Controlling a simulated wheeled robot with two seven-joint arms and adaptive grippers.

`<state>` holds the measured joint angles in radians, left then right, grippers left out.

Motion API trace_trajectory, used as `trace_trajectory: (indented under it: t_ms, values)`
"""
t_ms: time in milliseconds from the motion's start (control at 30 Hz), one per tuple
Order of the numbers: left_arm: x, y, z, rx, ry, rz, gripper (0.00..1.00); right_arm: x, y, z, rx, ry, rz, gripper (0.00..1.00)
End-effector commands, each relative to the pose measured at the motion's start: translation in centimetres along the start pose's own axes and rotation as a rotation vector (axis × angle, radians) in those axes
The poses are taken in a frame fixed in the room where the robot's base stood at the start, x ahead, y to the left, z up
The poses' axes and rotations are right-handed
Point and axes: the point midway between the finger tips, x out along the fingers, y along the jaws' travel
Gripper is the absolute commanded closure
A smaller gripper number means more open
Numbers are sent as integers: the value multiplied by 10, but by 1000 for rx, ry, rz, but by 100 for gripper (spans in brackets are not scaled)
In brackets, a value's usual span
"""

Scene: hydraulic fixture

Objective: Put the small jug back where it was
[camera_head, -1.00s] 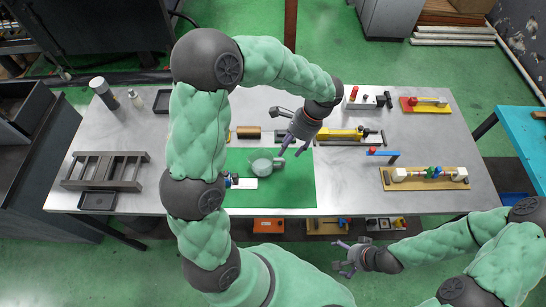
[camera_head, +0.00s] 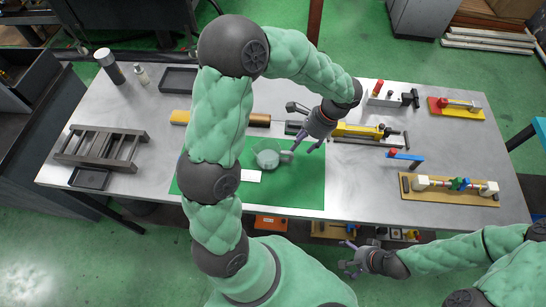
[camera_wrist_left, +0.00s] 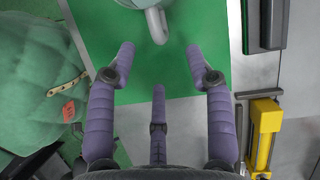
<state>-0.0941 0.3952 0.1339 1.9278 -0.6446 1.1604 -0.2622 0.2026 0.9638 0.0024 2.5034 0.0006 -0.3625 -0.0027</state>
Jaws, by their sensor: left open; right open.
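The small jug (camera_head: 267,159) is a pale, see-through grey-green vessel on the green mat (camera_head: 300,190), with its handle toward the right. In the left wrist view the lower part of the jug (camera_wrist_left: 133,3) and its light handle (camera_wrist_left: 157,25) show at the top edge. My left gripper (camera_head: 311,149) is open just right of the handle. In the left wrist view its purple fingers (camera_wrist_left: 158,62) are spread and empty, with the handle beyond the tips. My right gripper (camera_head: 352,262) is open and empty, in front of the table's near edge.
A white card (camera_head: 252,176) lies on the mat, partly behind my left arm. A yellow tool (camera_head: 357,131) lies behind my left gripper. A blue-handled part (camera_head: 405,156) and a wooden board with fittings (camera_head: 450,187) stand to the right. A dark rack (camera_head: 100,148) stands left.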

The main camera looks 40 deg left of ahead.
Motion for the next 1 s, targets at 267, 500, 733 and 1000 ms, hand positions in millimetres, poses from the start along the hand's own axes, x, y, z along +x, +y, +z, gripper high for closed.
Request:
trace_trajectory:
  t_ms: [267, 500, 733, 1000]
  values:
    - [26, 0, 0, -1, -1, 1, 47, 6, 2, 0, 0, 0, 0, 0]
    - [46, 4, 1, 1, -3, 2, 47, 13, 4, -1, 0, 0, 0, 0]
    - [76, 6, 1, 0, -2, 2, 47, 21, 8, -1, 0, 0, 0, 0]
    - [77, 5, 1, 0, 0, 0, 53, 20, 7, -1, 0, 0, 0, 0]
